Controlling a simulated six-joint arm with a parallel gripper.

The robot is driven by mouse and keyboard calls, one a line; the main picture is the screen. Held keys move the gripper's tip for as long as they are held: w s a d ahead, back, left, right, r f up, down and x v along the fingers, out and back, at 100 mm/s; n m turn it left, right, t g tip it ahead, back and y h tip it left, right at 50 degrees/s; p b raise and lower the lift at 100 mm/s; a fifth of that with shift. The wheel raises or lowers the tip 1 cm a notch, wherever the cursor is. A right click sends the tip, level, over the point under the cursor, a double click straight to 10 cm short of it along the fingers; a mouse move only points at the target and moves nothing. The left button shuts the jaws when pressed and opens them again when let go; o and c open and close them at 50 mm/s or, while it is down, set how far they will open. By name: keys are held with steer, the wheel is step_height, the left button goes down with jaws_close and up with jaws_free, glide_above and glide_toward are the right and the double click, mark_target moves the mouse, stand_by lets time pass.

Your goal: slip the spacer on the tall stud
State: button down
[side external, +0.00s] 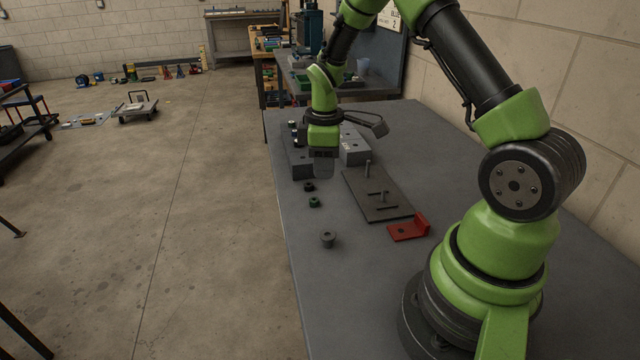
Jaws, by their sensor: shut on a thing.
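My gripper (323,172) points down at the left of the dark plate, in front of the grey blocks. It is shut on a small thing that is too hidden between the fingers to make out. The dark plate (360,190) lies on the table and bears two upright studs. The rear stud (367,169) looks the taller, and the front stud (383,196) stands near a slot. Both studs look bare. A grey round collar-like part (328,240) stands on the table in front. I cannot tell which part is the spacer.
A red bracket (409,228) lies at the plate's front edge. The table's (350,310) front is clear.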

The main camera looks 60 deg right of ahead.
steer(key=d, duration=0.7)
glide_above(367, 177)
steer(key=shift+w+d+f, duration=0.1)
steer(key=shift+d+f, duration=0.1)
steer(key=shift+f, duration=1.45)
steer(key=shift+f, duration=0.25)
steer(key=shift+f, duration=2.55)
steer(key=shift+r, duration=0.15)
steer(key=shift+r, duration=2.5)
steer(key=shift+f, duration=0.2)
steer(key=shift+f, duration=2.4)
